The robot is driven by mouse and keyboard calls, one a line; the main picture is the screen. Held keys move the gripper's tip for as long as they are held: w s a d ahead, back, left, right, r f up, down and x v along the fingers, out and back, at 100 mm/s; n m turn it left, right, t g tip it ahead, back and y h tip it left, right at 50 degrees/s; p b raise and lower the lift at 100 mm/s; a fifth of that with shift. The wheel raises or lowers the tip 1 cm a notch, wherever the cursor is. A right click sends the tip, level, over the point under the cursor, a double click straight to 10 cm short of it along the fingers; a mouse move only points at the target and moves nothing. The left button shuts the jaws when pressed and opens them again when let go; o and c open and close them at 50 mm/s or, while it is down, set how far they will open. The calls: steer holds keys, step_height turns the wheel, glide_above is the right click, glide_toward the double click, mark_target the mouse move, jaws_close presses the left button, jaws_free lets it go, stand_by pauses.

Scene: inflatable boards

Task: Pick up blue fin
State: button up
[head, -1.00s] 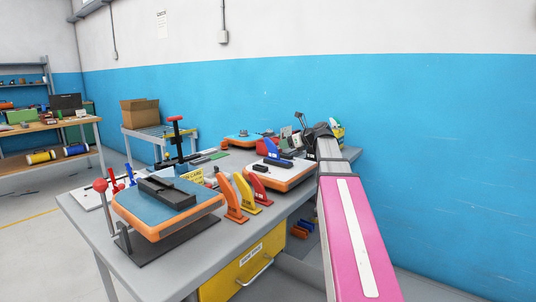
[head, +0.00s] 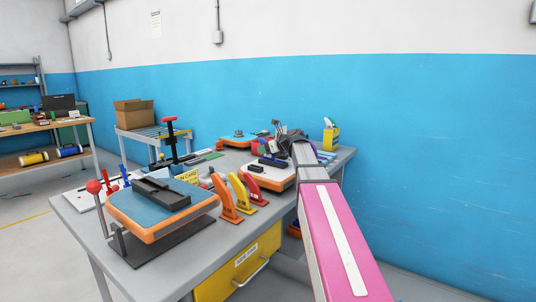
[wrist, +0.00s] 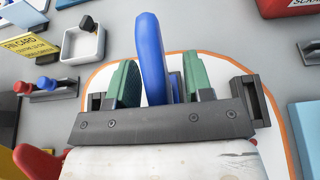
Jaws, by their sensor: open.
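The blue fin (wrist: 151,50) stands out in the wrist view, seen nearly edge-on as a tall narrow blue shape. My gripper (wrist: 158,78) is open, with a green-padded finger on each side of the fin. The fin's lower part is hidden behind the gripper's dark bar, and I see no finger closed on it. Below is a white board with an orange edge (wrist: 90,72). In the head view my gripper (head: 284,140) is small and dark over the far part of the bench, and the fin there is hard to make out.
Orange (head: 228,200), yellow (head: 242,191) and red (head: 256,189) fins stand in a row on the bench. A blue-topped board (head: 125,208) sits on a stand at the near left. In the wrist view a small white tray (wrist: 68,50) and a yellow card (wrist: 28,50) lie left of the gripper.

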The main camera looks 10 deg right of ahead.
jaws_close()
